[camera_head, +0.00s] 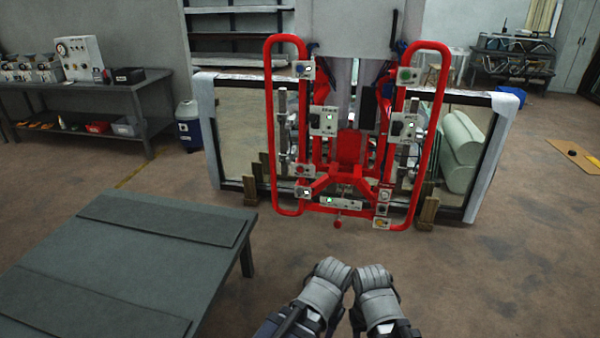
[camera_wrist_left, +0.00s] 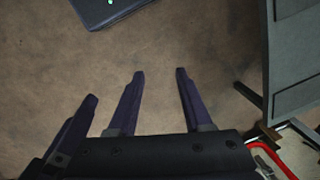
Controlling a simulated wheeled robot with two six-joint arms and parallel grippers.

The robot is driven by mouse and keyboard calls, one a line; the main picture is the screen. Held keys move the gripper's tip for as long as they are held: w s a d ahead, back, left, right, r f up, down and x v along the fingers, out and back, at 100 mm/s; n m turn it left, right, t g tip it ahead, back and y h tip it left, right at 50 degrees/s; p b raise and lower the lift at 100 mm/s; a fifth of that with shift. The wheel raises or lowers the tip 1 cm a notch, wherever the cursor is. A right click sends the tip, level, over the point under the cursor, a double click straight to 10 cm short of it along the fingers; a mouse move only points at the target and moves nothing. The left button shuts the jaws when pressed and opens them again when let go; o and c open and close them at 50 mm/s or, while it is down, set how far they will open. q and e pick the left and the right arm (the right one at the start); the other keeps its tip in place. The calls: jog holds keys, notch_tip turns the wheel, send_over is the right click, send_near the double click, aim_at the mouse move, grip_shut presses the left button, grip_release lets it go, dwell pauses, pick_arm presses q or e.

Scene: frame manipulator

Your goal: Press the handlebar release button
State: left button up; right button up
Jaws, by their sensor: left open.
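A red frame manipulator (camera_head: 350,150) stands ahead, with a tall looped handlebar on the left (camera_head: 269,120) and another on the right (camera_head: 440,110). Small boxes with buttons sit along the bars, among them an upper left box (camera_head: 304,69), an upper right box (camera_head: 407,75) and a lower left box (camera_head: 303,170). I cannot tell which button is the handlebar release. My left gripper (camera_wrist_left: 136,84) is open and empty above bare floor in the left wrist view. My grey left arm end (camera_head: 328,283) and right arm end (camera_head: 374,283) are side by side, apart from the manipulator.
A large framed pane (camera_head: 232,130) stands behind the manipulator on wooden blocks. A low grey table (camera_head: 130,262) is at the front left.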

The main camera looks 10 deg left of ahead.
pick_arm(q)
grip_shut()
dwell(1.6)
